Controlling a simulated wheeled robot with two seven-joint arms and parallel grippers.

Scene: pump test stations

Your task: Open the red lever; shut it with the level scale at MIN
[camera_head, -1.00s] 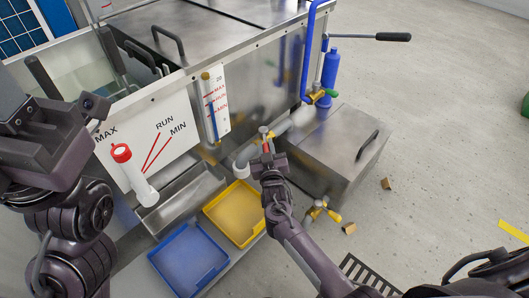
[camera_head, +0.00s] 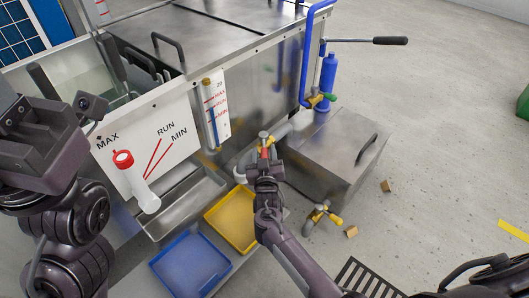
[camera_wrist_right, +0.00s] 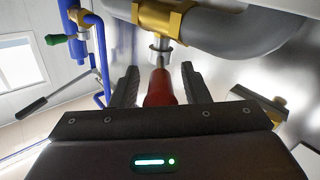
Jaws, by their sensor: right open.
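The red lever (camera_head: 264,151) is on the valve of the grey pipe at the tank's side. In the right wrist view the red lever (camera_wrist_right: 160,88) stands between the two fingers of my open right gripper (camera_wrist_right: 158,85), with a gap beside it. In the head view my right gripper (camera_head: 264,166) is just below the valve and partly hides the lever. The level scale (camera_head: 223,114) with red MAX, RUN and MIN marks is on the tank; its blue column is too small to read exactly.
A yellow tray (camera_head: 235,218) and a blue tray (camera_head: 190,266) lie below. A steel box (camera_head: 335,150) stands right of the valve. Another yellow-handled valve (camera_head: 322,215) is low down.

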